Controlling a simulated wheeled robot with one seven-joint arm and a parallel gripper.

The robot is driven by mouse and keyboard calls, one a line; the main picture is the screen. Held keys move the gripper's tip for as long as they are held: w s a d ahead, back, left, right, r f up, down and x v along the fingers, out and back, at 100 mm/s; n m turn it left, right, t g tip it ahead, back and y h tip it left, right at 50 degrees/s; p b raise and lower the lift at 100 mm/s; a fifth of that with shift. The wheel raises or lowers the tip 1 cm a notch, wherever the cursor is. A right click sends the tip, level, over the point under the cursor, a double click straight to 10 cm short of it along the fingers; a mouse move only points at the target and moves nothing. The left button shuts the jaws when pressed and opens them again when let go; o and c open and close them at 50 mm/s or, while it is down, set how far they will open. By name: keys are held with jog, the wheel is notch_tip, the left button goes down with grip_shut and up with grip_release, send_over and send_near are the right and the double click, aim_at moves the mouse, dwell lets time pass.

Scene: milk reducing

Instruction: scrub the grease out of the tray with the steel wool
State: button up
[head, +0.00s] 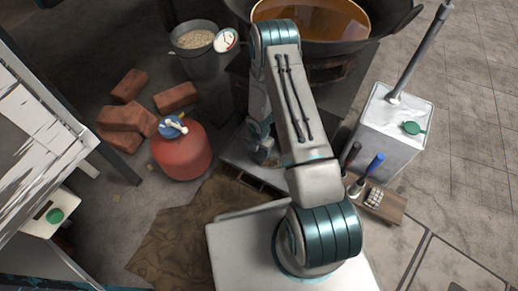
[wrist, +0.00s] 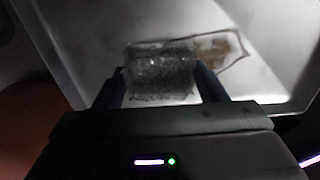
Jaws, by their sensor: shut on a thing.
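My gripper (wrist: 160,90) is shut on the steel wool (wrist: 160,72), a dark grey, rough-textured block between its two fingers in the wrist view. The tray (wrist: 75,40) is pale metal with raised walls and lies below the steel wool. A brown grease patch (wrist: 222,46) with a dark outline shows on the tray floor, right of and partly behind the steel wool. I cannot tell whether the wool touches the tray floor. In the head view the tray (head: 240,158) is mostly hidden behind my arm, and the fingertips and wool are not clear.
A red gas cylinder (head: 182,150) and loose bricks (head: 127,117) stand left of my arm. A large pan of amber liquid (head: 310,20) is behind it. A white canister (head: 390,130) and a small wooden board with tools (head: 385,204) are at the right.

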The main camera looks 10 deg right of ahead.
jog(key=shift+f+b, duration=0.3)
jog(key=shift+f, duration=0.15)
jog(key=shift+s+d, duration=0.1)
